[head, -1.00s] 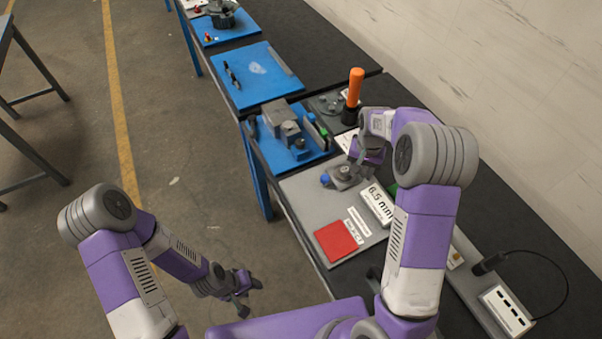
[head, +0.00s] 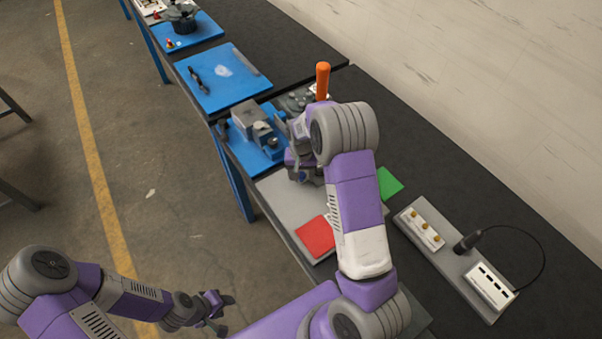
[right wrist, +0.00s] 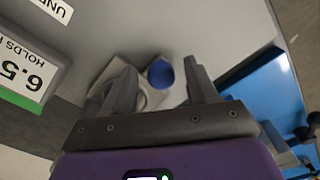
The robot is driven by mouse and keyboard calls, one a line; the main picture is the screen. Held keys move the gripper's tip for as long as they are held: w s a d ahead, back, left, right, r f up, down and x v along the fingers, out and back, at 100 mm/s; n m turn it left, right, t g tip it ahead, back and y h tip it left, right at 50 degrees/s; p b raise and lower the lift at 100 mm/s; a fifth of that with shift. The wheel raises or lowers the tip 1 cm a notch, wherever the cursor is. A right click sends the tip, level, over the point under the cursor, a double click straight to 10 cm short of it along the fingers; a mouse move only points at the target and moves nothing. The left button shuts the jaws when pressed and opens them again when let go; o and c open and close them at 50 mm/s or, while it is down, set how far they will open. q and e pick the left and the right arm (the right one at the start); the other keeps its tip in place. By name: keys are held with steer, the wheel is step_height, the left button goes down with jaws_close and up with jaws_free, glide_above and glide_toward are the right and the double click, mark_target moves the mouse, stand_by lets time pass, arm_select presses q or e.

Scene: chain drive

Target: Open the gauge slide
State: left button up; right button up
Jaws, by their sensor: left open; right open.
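The gauge slide shows in the right wrist view as a grey metal body (right wrist: 155,100) with a round blue knob (right wrist: 161,72), on a grey board. My right gripper (right wrist: 158,72) is open, with the blue knob between its two spread fingers in the picture. I cannot tell whether a finger touches it. In the head view my right gripper (head: 304,174) is over the board's far part, and hand and arm hide the gauge. My left gripper (head: 217,306) is open and empty, low at the left, away from the bench.
The grey board (head: 282,190) carries a red square (head: 314,236). A sign reading 6.5 (right wrist: 25,70) stands beside the gauge. A blue fixture plate (head: 248,150) and an orange upright handle (head: 322,80) are close beyond. A green square (head: 389,183) and a cabled panel (head: 488,286) lie right.

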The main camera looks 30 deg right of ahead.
jaws_close()
steer(key=a, duration=1.1)
steer(key=shift+s+a, duration=0.1)
steer(key=shift+s, duration=0.25)
jaws_free()
steer(key=shift+r, duration=0.1)
step_height(320, 180, up, 8)
steer(key=shift+f+p, duration=0.25)
steer(key=shift+p, duration=0.1)
